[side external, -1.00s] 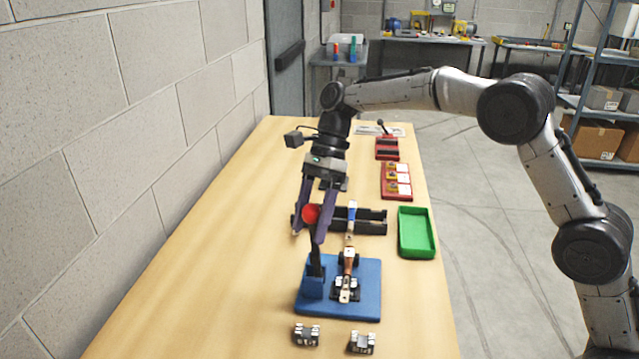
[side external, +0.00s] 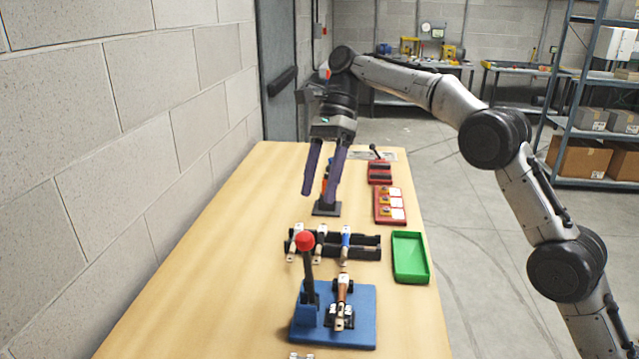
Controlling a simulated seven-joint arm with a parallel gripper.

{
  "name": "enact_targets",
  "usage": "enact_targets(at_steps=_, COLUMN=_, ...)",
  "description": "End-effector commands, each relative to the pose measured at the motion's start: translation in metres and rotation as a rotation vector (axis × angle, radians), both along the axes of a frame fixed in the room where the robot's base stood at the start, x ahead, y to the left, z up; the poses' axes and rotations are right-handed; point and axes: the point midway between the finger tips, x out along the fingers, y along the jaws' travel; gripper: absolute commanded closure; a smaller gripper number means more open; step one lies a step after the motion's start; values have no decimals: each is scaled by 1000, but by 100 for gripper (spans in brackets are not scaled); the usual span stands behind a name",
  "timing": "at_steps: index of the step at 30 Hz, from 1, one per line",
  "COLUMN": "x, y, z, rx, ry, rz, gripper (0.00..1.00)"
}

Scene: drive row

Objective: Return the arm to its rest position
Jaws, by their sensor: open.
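My gripper (side external: 321,195) is open and empty, its two dark purple fingers pointing down and spread apart. It hangs above the wooden table (side external: 200,290), behind the black rack and beyond the blue press. My arm reaches in from the right and bends down at the wrist. In front of the gripper stands a blue base (side external: 362,335) with an upright black lever topped by a red ball (side external: 305,240). The ball is clear of the fingers. A small car-like piece with a brown top (side external: 342,290) sits on the blue base.
A black rack (side external: 368,247) holds several slim pieces. A green tray (side external: 410,258), a red tray with white and yellow items (side external: 390,206) and a red unit with a black lever (side external: 379,170) line the right edge. A block wall (side external: 150,140) bounds the left. The table's left side is clear.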

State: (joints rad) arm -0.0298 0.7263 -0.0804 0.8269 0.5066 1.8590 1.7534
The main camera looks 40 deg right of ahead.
Motion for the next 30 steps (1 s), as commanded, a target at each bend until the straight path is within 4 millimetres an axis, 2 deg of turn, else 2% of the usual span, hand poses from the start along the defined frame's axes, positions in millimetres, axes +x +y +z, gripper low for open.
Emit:
enact_targets(at_steps=5, x=-1, y=0, z=4, rx=1, ry=-9, rz=0, gripper=27)
enact_targets(at_steps=8, x=-8, y=-1, z=27, rx=2, ry=-56, rz=-3, gripper=27)
enact_targets(at_steps=10, x=-21, y=-2, z=51, rx=3, ry=-95, rz=-4, gripper=27)
enact_targets(at_steps=15, x=-74, y=-10, z=99, rx=-21, ry=-165, rz=-17, gripper=27)
enact_targets(at_steps=19, x=-116, y=-19, z=118, rx=-48, ry=-250, rz=10, gripper=27)
enact_targets(at_steps=25, x=-180, y=-35, z=122, rx=-105, ry=-416, rz=118, gripper=27)
enact_targets(at_steps=30, x=-233, y=-51, z=104, rx=-179, ry=-568, rz=270, gripper=27)
